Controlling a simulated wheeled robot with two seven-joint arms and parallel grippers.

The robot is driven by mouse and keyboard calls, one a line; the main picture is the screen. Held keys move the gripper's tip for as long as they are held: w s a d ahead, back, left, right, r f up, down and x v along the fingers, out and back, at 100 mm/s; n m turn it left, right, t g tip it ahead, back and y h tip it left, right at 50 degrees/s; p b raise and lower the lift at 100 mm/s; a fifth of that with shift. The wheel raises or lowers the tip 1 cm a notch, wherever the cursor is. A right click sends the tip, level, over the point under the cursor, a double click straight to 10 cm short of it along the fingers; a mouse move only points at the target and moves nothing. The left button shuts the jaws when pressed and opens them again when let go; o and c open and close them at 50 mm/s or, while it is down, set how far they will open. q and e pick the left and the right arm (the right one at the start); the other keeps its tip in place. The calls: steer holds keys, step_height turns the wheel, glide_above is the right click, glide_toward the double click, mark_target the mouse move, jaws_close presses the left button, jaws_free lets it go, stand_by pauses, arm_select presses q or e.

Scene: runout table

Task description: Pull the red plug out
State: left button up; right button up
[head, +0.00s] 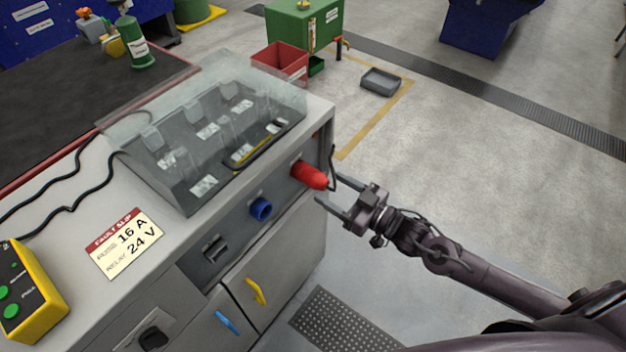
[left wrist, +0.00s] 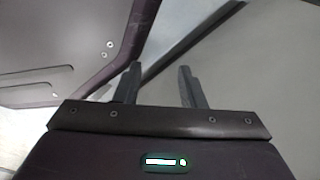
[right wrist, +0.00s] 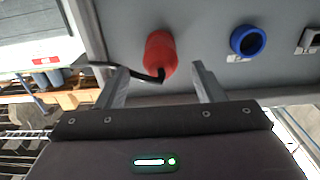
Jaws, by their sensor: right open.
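The red plug (head: 310,176) sits in the front panel of the grey cabinet, near its right corner, with a black cable at its outer end. In the right wrist view the red plug (right wrist: 160,54) is ahead of the fingertips, roughly between their lines. My right gripper (head: 328,190) is open, its fingers pointing at the plug; it also shows in the right wrist view (right wrist: 156,72). I cannot tell whether a finger touches the plug or cable. My left gripper (left wrist: 159,68) shows only in the left wrist view, its fingers apart with nothing between them.
A blue socket (head: 260,209) is left of the plug, with a black switch (head: 215,249) further left. A clear cover (head: 205,110) stands on the cabinet top, near a fault slip (head: 125,243) and a yellow button box (head: 30,290).

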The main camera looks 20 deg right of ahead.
mark_target(327, 186)
steer(key=b+x, duration=0.1)
steer(key=x, duration=0.2)
steer(key=shift+w+a, duration=0.15)
arm_select(q)
steer(key=shift+w+d+r, duration=0.1)
steer(key=shift+w+r, duration=0.05)
steer(key=shift+w, duration=0.45)
steer(key=shift+w+d+r, duration=0.15)
steer(key=shift+w+r, duration=0.05)
steer(key=shift+w, duration=0.4)
steer(key=shift+w+d+r, duration=0.1)
steer(key=shift+w+r, duration=0.05)
steer(key=shift+w, duration=0.45)
arm_select(e)
steer(key=shift+x, duration=0.95)
arm_select(q)
steer(key=shift+r, duration=0.25)
steer(key=shift+s, duration=0.1)
steer(key=shift+r+p, duration=0.15)
steer(key=shift+p, duration=0.15)
arm_select(e)
steer(key=c, duration=1.3)
arm_select(q)
steer(key=shift+r, duration=0.15)
